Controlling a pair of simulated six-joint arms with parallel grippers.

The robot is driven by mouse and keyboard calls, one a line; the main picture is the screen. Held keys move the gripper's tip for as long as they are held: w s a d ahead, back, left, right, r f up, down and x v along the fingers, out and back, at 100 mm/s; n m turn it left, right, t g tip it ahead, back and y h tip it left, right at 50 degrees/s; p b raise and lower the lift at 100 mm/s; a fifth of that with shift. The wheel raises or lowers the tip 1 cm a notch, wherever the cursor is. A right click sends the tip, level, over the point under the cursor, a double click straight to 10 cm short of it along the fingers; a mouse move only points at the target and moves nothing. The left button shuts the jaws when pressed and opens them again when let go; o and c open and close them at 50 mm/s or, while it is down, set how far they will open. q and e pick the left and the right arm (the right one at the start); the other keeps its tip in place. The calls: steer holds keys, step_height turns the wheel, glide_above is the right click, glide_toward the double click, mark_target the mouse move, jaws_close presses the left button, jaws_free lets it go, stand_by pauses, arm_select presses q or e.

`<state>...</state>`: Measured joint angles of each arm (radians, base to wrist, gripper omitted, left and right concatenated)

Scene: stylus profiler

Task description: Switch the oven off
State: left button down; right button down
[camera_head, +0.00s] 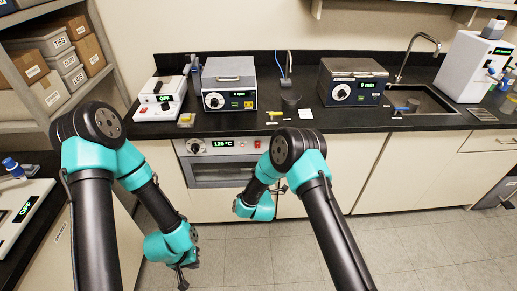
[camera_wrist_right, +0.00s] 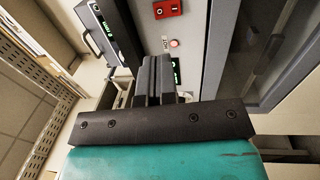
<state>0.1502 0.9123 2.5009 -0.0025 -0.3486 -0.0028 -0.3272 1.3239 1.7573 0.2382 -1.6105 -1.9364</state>
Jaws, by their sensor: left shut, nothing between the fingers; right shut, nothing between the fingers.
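The oven (camera_head: 215,163) is built into the cabinets under the counter; its display (camera_head: 223,143) reads 120 °C and is lit green. A red rocker switch (camera_head: 257,144) sits at the right of its panel, and a knob (camera_head: 195,146) at the left. In the right wrist view the switch (camera_wrist_right: 167,9) shows O and I marks, beside a small lit red lamp (camera_wrist_right: 173,43). My right gripper (camera_wrist_right: 153,62) is shut and empty in front of the panel, apart from the switch in the picture. My left gripper (camera_head: 183,277) is shut and empty, low over the floor.
The black counter (camera_head: 310,118) above holds a hotplate unit (camera_head: 160,108), two boxy baths (camera_head: 229,85) (camera_head: 353,82) and a white instrument (camera_head: 474,65). A sink (camera_head: 415,100) is at the right. Shelves with boxes stand at the left. The floor in front of the right cabinets is clear.

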mark_target(258, 144)
steer(key=w, duration=0.4)
steer(key=w+r, duration=0.1)
steer(key=w, duration=0.7)
steer(key=shift+w+a+r, duration=0.25)
